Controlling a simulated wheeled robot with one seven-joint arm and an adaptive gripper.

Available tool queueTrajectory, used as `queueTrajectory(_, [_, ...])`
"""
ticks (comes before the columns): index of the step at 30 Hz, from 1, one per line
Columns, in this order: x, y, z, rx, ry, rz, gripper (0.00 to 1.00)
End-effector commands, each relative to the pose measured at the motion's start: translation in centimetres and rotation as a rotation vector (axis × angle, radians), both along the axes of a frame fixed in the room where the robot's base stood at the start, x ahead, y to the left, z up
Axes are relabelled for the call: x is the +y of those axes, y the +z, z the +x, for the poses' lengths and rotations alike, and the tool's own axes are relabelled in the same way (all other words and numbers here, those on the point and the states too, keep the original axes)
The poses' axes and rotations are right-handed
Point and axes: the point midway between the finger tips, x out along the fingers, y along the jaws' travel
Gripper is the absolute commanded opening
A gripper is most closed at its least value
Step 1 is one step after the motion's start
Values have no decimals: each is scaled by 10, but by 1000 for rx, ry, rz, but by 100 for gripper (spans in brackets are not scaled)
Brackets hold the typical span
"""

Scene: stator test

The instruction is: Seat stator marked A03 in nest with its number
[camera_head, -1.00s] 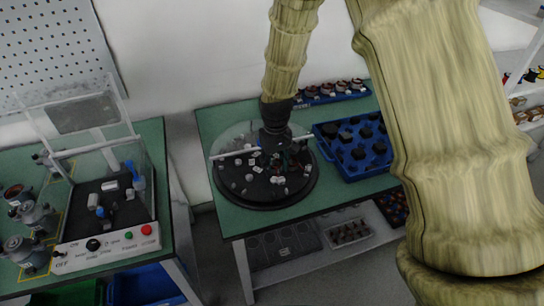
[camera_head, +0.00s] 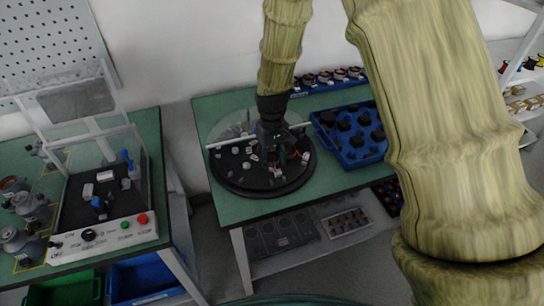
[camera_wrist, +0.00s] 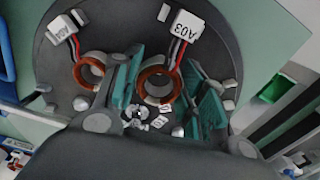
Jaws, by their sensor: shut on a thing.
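The stator marked A03 is a copper-wound ring (camera_wrist: 157,82) with a white tag (camera_wrist: 187,27) on red and grey leads, seen in the wrist view. My gripper (camera_wrist: 166,88) is shut on it, with a green-padded finger on each side. In the head view my gripper (camera_head: 271,146) is low over the dark round disc (camera_head: 232,184). A second copper-wound stator (camera_wrist: 92,70) lies just left of the left finger, its tag (camera_wrist: 65,24) apparently reading A04.
A blue tray (camera_head: 347,160) with dark round seats stands right of the disc. Small pale parts lie about the disc, with a clear guard at its back left. A test fixture with a button panel (camera_head: 105,238) stands on the left bench. Round-recessed plates lie on the lower shelf.

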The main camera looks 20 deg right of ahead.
Motion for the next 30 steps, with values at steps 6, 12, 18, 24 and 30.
queueTrajectory(6, [0, -5, 0, 0, 0, 0, 14])
queueTrajectory(12, [0, -9, 0, 0, 0, 0, 14])
queueTrajectory(18, [0, -14, 0, -1, 0, 0, 14])
queueTrajectory(24, [0, -18, 0, -1, 0, 0, 14])
queueTrajectory(30, [0, -19, 0, -1, 0, 0, 14])
